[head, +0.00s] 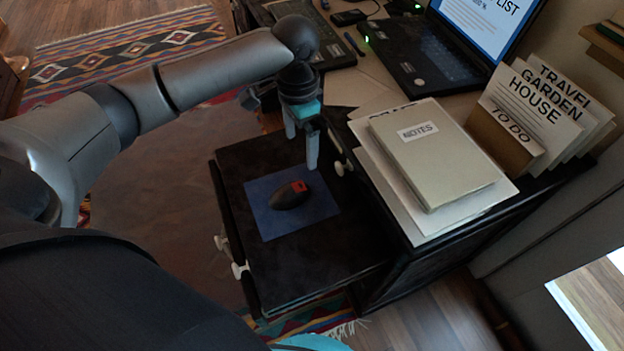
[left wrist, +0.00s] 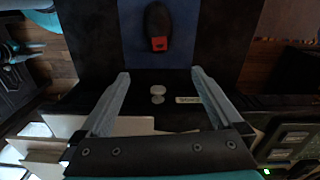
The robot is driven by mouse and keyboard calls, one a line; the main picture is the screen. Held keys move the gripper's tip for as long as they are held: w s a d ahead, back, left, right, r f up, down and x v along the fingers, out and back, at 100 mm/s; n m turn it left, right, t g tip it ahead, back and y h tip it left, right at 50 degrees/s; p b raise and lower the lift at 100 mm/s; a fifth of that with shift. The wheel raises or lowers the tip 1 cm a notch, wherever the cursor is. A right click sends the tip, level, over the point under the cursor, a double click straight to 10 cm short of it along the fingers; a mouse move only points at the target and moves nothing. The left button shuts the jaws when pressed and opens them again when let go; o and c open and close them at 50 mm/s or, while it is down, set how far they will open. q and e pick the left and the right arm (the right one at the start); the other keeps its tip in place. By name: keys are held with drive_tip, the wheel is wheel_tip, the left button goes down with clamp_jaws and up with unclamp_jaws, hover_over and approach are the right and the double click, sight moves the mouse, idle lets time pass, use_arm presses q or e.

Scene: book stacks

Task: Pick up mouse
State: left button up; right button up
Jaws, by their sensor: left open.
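The mouse (head: 289,195) is black with a red patch at one end. It lies on a blue mat (head: 267,222) on a low black surface in the head view. It also shows at the top of the left wrist view (left wrist: 157,24), beyond the fingertips, with its red end toward the gripper. My left gripper (head: 300,153) points down, above and just beyond the mouse in the head view. Its two grey fingers are apart and empty, as the left wrist view (left wrist: 160,78) also shows.
A grey notes box (head: 432,155) lies on papers on the higher black cabinet at right, close to my left gripper. A card holder (head: 530,115), an open laptop (head: 430,50) and a keyboard (head: 318,38) stand behind. White knobs (head: 238,270) stick out at the low surface's left side.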

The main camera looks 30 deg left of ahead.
sight(298, 187)
use_arm(q)
drive_tip(key=f, duration=0.2)
drive_tip(key=f+b, duration=0.1)
drive_tip(key=f, duration=0.1)
drive_tip(key=f+b, duration=0.1)
drive_tip(key=f, duration=0.1)
drive_tip(key=shift+s+a, duration=0.15)
drive_tip(key=shift+s, duration=0.15)
wheel_tip(298, 187, down, 2)
drive_tip(key=shift+f+b, duration=0.2)
drive_tip(key=shift+b, duration=0.6)
drive_tip(key=shift+f+b, duration=0.35)
drive_tip(key=shift+f, duration=0.5)
use_arm(e)
drive_tip(key=w+a+r, duration=0.1)
drive_tip(key=w+a, duration=0.3)
drive_tip(key=w, duration=0.1)
drive_tip(key=shift+w+a+r, duration=0.15)
drive_tip(key=shift+w, duration=0.2)
